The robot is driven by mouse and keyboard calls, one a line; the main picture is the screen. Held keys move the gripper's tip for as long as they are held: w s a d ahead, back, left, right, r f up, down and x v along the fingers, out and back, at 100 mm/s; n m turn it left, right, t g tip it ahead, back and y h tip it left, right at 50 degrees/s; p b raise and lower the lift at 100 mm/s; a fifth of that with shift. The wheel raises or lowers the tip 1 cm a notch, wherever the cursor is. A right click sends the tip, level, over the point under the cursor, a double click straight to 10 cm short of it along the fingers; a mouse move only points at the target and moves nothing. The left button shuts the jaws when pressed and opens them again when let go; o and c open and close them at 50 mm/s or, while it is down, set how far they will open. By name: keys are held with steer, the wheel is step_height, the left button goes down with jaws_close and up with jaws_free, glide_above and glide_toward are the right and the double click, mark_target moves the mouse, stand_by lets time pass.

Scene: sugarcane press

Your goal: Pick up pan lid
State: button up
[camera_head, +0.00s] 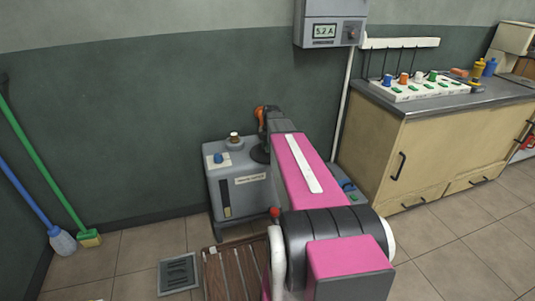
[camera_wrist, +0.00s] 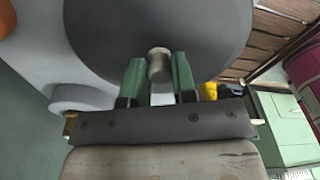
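The pan lid (camera_wrist: 215,30) is a large dark grey disc filling the upper middle of the wrist view, with a pale round knob (camera_wrist: 158,62) at its centre. My gripper (camera_wrist: 158,72) has green fingers, one on each side of the knob. In the head view, a small dark rounded shape (camera_head: 260,153) beside my arm may be the lid; my arm hides most of that spot. I cannot tell whether the lid rests on something.
A grey tank (camera_head: 241,200) stands against the wall behind my arm. A counter (camera_head: 440,101) with several coloured knobs is on the right, below a meter box (camera_head: 330,22). A broom (camera_head: 88,238) and a mop lean at left. A floor drain (camera_head: 178,274) and wooden slats (camera_head: 232,275) lie near my base.

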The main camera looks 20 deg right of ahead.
steer(key=shift+c, duration=1.1)
steer(key=shift+r, duration=0.1)
